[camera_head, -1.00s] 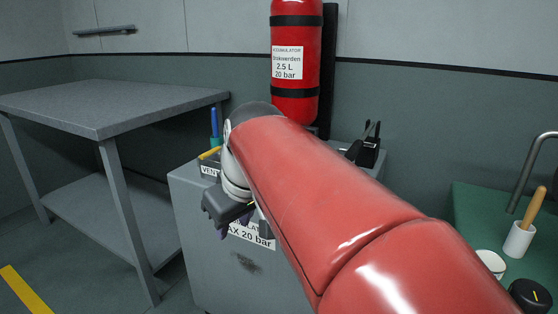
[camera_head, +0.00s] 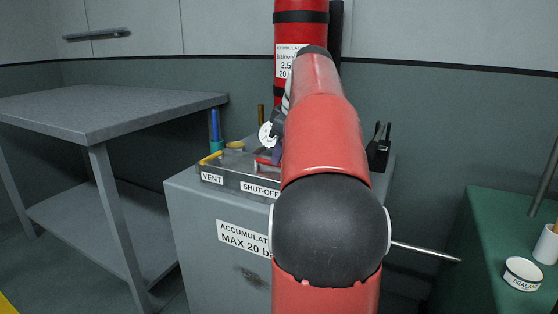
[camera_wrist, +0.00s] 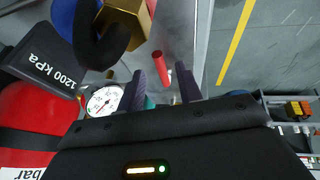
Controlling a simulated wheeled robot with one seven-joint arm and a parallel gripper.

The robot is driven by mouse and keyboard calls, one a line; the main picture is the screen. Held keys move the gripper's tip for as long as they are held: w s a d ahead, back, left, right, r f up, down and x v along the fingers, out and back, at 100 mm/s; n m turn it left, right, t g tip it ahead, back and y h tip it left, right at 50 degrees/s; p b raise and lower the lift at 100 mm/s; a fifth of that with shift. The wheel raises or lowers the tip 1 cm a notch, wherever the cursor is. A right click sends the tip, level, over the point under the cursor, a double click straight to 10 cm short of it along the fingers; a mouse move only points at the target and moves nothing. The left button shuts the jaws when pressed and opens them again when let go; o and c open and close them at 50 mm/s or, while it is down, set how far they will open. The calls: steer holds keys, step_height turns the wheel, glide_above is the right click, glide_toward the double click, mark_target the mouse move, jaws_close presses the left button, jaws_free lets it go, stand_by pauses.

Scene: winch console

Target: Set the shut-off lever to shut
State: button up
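The shut-off lever (camera_head: 265,161) shows as a short red handle on the grey console, above the SHUT-OFF label (camera_head: 260,189). My arm hides part of it in the head view. In the wrist view the red lever (camera_wrist: 160,68) points toward the gap between the fingers of my gripper (camera_wrist: 161,77). The two dark purple fingers are apart, one on each side of the lever's near end. I see no contact, and how deep the lever sits between them is hard to tell.
The VENT handle (camera_head: 210,158) is yellow, left of the lever. A pressure gauge (camera_wrist: 103,101) and a brass fitting (camera_wrist: 130,18) are close to my gripper. The red accumulator (camera_head: 288,88) stands behind. A grey table (camera_head: 110,105) is left; a green bench (camera_head: 480,225) is right.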

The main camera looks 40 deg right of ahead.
mark_target(269, 165)
steer(key=shift+x, duration=1.15)
jaws_close()
